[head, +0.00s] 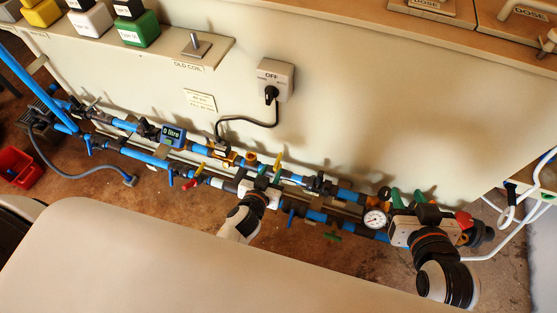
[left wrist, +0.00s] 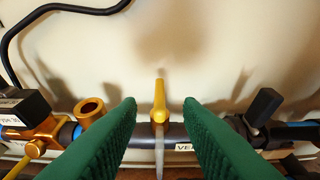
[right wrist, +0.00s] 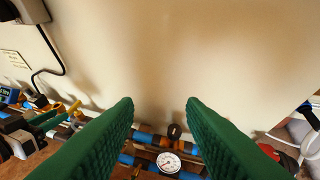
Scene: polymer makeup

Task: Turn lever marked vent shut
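The yellow vent lever (left wrist: 159,100) stands up from a dark pipe in the left wrist view. A white label (left wrist: 184,146) beside its foot shows "VE", the rest hidden by a green finger. My left gripper (left wrist: 160,115) is open, one green finger on each side of the lever, with gaps between. In the head view the lever (head: 279,161) shows just by my left gripper (head: 270,171). My right gripper (head: 407,198) is open and empty at the right end of the pipes; its spread fingers show in the right wrist view (right wrist: 160,110).
A pressure gauge (head: 375,219) sits close to my right gripper. A brass fitting (left wrist: 88,110) is left of the lever and a black handle (left wrist: 264,105) right of it. A red-handled valve (head: 191,182) and a blue meter (head: 173,135) lie further left. The wall panel (head: 340,130) stands behind.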

